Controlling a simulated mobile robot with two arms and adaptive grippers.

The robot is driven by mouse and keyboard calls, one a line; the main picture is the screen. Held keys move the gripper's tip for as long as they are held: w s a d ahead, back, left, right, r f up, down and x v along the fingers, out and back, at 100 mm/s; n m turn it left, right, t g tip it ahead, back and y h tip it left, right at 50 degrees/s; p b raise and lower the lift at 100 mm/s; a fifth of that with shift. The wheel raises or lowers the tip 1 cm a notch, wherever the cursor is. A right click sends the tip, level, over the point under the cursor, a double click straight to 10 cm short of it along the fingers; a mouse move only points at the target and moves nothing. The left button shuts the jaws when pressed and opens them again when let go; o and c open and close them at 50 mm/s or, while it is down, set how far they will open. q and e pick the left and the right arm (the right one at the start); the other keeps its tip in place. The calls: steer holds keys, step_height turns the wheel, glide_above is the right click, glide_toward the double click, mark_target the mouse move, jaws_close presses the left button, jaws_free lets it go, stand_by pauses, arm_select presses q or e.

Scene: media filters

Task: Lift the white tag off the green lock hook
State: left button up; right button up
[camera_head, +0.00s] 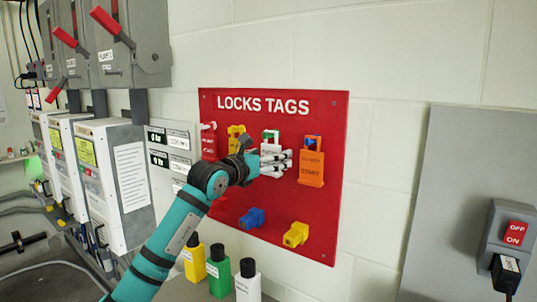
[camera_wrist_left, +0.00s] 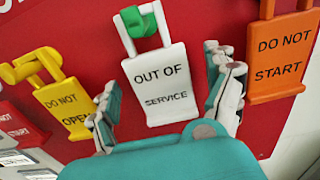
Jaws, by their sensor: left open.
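The white tag (camera_wrist_left: 160,85), printed "OUT OF SERVICE", hangs by its white loop on the green lock hook (camera_wrist_left: 141,22) of the red board. In the head view, the white tag (camera_head: 270,148) is partly hidden by my left gripper (camera_head: 276,163). My left gripper also shows in the left wrist view (camera_wrist_left: 168,110); it is open, with one finger on each side of the tag. There is visible space between each finger and the tag's edges. My right gripper is in neither view.
An orange "DO NOT START" tag (camera_wrist_left: 279,55) hangs close right of the fingers, and a yellow tag (camera_wrist_left: 65,104) close left. The red board (camera_head: 325,210) also carries blue (camera_head: 252,217) and yellow locks (camera_head: 296,235) lower down. Several bottles (camera_head: 219,276) stand below the arm.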

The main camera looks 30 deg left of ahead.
mark_target(270, 149)
arm_select(q)
steer(key=shift+c, duration=0.4)
steer(key=c, duration=1.6)
steer(key=shift+r, duration=0.6)
steer(key=shift+s, duration=0.15)
steer(key=shift+s, duration=0.15)
steer(key=shift+s+a+r+b, duration=0.2)
steer(key=shift+s+b, duration=0.3)
steer(key=shift+s, duration=0.45)
steer(key=shift+s+a+r+b, duration=0.1)
steer(key=shift+s+r+b, duration=0.1)
steer(key=shift+s+b, duration=0.5)
steer(key=shift+s, duration=0.2)
